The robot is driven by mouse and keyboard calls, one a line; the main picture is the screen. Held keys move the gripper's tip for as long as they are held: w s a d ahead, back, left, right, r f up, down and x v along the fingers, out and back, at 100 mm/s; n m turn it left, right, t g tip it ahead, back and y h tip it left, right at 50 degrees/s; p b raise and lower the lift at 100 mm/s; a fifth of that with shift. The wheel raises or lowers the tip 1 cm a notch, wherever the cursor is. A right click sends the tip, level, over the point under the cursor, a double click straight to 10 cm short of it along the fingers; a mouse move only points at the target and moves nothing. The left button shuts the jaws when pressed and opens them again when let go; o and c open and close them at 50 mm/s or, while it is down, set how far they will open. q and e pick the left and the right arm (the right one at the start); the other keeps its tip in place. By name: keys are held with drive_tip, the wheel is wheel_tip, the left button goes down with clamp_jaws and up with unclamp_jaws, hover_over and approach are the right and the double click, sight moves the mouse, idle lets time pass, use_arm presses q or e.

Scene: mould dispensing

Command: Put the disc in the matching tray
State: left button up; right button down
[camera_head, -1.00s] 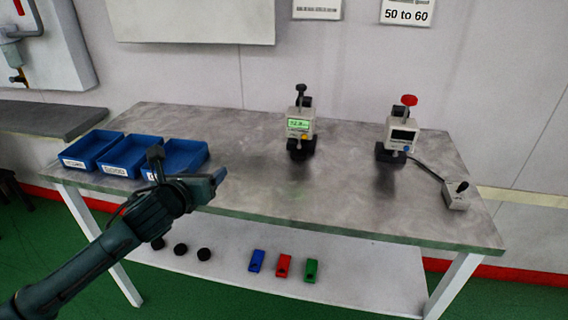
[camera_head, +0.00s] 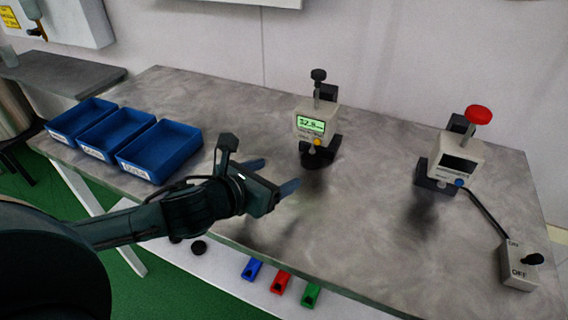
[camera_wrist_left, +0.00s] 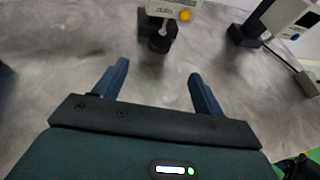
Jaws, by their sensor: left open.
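A dark disc (camera_head: 313,161) appears to sit under the probe of the left gauge (camera_head: 316,122), whose green display is lit. In the left wrist view the dark round shape (camera_wrist_left: 159,44) lies ahead, beyond my fingertips. My left gripper (camera_head: 276,175) is open and empty above the table, left of and nearer than that gauge; its two fingers also show spread in the left wrist view (camera_wrist_left: 159,72). Three blue trays, the left (camera_head: 52,134), middle (camera_head: 84,149) and right one (camera_head: 127,171), stand at the table's left with labels too small to read. My right gripper is out of view.
A second gauge (camera_head: 458,160) with a red knob and dark display stands at the right, cabled to a switch box (camera_head: 517,270). Black discs (camera_head: 199,248) and blue, red and green blocks (camera_head: 281,281) lie on the lower shelf. The table's middle is clear.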

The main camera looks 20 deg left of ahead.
sight(309, 160)
use_arm(q)
drive_tip(key=shift+s, duration=0.1)
drive_tip(key=x, duration=1.1)
drive_tip(key=shift+w+b, duration=0.25)
drive_tip(key=shift+b, duration=0.1)
drive_tip(key=shift+x, duration=0.85)
drive_tip(key=shift+c, duration=0.3)
drive_tip(key=c, duration=1)
drive_tip(key=shift+s, duration=0.1)
